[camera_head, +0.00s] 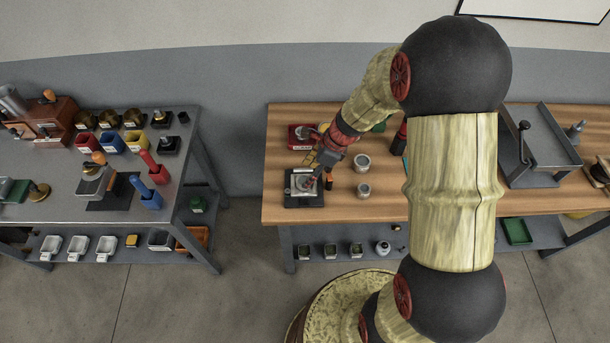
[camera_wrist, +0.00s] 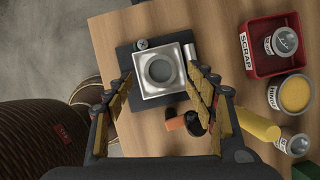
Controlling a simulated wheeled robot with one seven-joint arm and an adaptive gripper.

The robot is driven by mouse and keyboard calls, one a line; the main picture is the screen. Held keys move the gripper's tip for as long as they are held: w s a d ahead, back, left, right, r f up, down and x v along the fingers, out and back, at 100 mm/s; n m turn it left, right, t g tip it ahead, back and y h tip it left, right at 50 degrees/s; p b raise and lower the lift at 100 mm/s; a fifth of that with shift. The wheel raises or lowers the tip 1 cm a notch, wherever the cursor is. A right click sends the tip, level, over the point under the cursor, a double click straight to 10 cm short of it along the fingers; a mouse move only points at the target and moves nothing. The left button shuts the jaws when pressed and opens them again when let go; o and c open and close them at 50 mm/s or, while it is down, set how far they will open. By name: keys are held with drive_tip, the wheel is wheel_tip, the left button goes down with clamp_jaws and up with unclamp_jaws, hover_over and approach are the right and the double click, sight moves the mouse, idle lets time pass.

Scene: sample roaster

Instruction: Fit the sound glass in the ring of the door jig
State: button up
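The door jig (camera_head: 290,200) is a dark plate with a silver square block, near the left end of the wooden bench. In the wrist view the block (camera_wrist: 143,88) has a round ring (camera_wrist: 160,56) with a grey-green disc (camera_wrist: 160,71) inside it; it looks like glass, but I cannot tell how it is seated. My gripper (camera_wrist: 160,74) is open, its yellow-padded fingers apart on either side of the block with nothing seen gripped. In the head view my gripper (camera_head: 319,176) is over the jig. Another glass piece (camera_wrist: 284,42), with a dark mark, lies in the red SCRAP tray (camera_wrist: 249,68).
A small round metal piece (camera_wrist: 141,44) sits on the plate's corner. An orange-handled tool (camera_wrist: 176,123) lies close to the jig. A tin with yellow contents (camera_wrist: 294,95) stands by the tray. Two pale tins (camera_head: 362,162) stand right of the jig. Bare wood lies at the bench front.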

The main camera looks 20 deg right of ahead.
drive_tip(key=s+r+n+p, duration=0.1)
drive_tip(key=s+r+n, duration=0.15)
drive_tip(key=r, duration=0.55)
drive_tip(key=s+r+n+p, duration=0.15)
drive_tip(key=r+n, duration=0.25)
drive_tip(key=r, duration=0.4)
drive_tip(key=s+a+r+n+t+h, duration=0.1)
drive_tip(key=s+r+n+t+h, duration=0.2)
drive_tip(key=s+r+n, duration=1.1)
drive_tip(key=s+n+b, duration=0.1)
drive_tip(key=s+n, duration=0.2)
drive_tip(key=shift+a+r+h, duration=0.35)
drive_tip(key=shift+h, duration=0.05)
